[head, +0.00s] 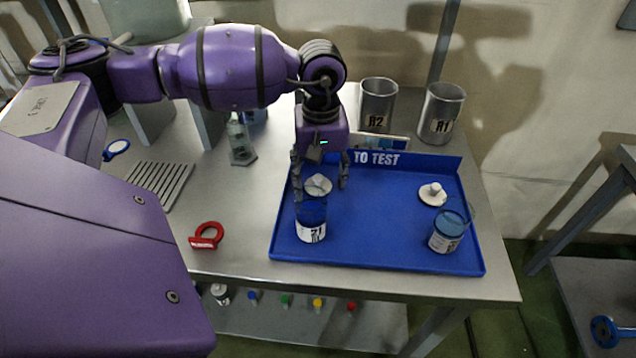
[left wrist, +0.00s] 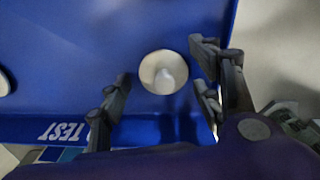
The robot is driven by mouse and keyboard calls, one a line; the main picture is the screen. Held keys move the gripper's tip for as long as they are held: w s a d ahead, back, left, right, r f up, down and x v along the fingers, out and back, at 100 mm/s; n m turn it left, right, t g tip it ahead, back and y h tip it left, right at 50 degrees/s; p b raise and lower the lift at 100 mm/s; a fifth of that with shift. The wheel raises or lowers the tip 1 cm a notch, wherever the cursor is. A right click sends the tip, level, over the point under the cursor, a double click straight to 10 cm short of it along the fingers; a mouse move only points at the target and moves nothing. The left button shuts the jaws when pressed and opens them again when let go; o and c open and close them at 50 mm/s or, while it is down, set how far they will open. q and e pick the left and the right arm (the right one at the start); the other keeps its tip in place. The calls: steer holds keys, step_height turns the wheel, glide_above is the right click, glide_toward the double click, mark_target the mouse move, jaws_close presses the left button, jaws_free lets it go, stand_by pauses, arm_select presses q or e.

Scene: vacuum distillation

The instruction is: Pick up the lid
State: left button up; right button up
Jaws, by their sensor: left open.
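A second white lid (head: 433,193) lies at the tray's right. My right gripper is not in view.
A blue-topped labelled jar (head: 447,232) stands at the tray's right front. Metal cups marked R2 (head: 377,104) and R1 (head: 440,112) stand behind the tray. A glass vessel (head: 241,143), slotted plate (head: 158,186) and red ring (head: 208,235) are left. The tray's middle is clear.

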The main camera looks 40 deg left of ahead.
arm_select(q)
steer(key=shift+c, duration=0.8)
steer(key=c, duration=0.8)
steer(key=shift+r, duration=0.1)
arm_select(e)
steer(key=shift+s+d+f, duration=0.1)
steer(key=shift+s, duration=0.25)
arm_select(q)
steer(key=shift+r, duration=0.1)
